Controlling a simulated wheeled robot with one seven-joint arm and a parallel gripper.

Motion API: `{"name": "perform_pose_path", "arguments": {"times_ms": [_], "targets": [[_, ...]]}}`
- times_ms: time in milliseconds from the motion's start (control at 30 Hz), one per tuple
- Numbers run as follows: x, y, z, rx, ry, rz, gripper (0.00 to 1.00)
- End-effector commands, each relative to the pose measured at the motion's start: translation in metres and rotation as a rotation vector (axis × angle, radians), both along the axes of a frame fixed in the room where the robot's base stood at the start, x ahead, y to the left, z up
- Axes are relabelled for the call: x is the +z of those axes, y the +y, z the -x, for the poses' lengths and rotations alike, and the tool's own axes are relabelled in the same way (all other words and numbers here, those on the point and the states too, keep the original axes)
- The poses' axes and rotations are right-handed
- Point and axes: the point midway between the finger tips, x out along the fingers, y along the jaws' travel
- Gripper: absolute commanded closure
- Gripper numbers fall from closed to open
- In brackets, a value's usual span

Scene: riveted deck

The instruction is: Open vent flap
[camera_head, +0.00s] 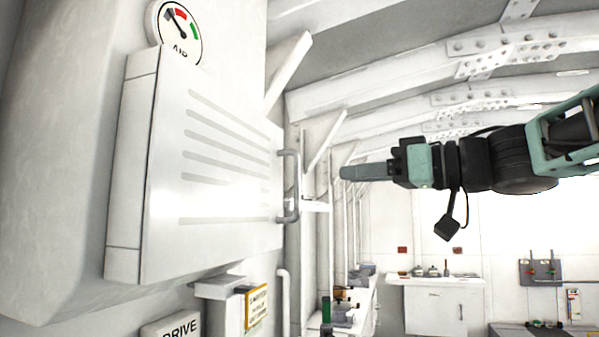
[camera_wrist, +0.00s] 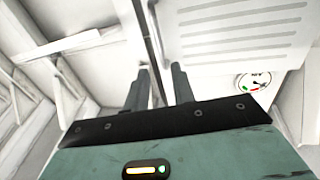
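The vent flap (camera_head: 225,140) is a white panel with several long slots, on a white box on the left wall. It looks shut in the head view. A grey upright bar handle (camera_head: 294,185) is at its right edge. The slotted flap (camera_wrist: 240,62) also fills the upper right of the wrist view, with the handle (camera_wrist: 150,25) at its left edge. My gripper (camera_head: 344,172) points left, to the right of the handle and apart from it. In the wrist view its two fingers (camera_wrist: 161,75) stand apart with nothing between them; the handle lies beyond their tips.
A round AIR gauge (camera_head: 178,30) is above the flap. A DRIVE sign (camera_head: 170,328) and a yellow-edged placard (camera_head: 256,307) are below. Wall ribs and a pipe (camera_head: 285,300) run near the handle. A white cabinet (camera_head: 440,305) stands far behind.

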Motion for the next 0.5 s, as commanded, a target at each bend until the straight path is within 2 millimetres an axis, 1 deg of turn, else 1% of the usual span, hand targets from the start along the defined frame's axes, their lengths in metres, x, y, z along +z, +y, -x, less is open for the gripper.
{"name": "perform_pose_path", "arguments": {"times_ms": [33,300,500], "targets": [[0.002,0.011,-0.006,0.005,0.002,0.001,0.75],[0.002,0.059,-0.035,0.002,0.002,0.000,0.75],[0.002,0.085,-0.052,0.001,0.001,0.001,0.75]]}}
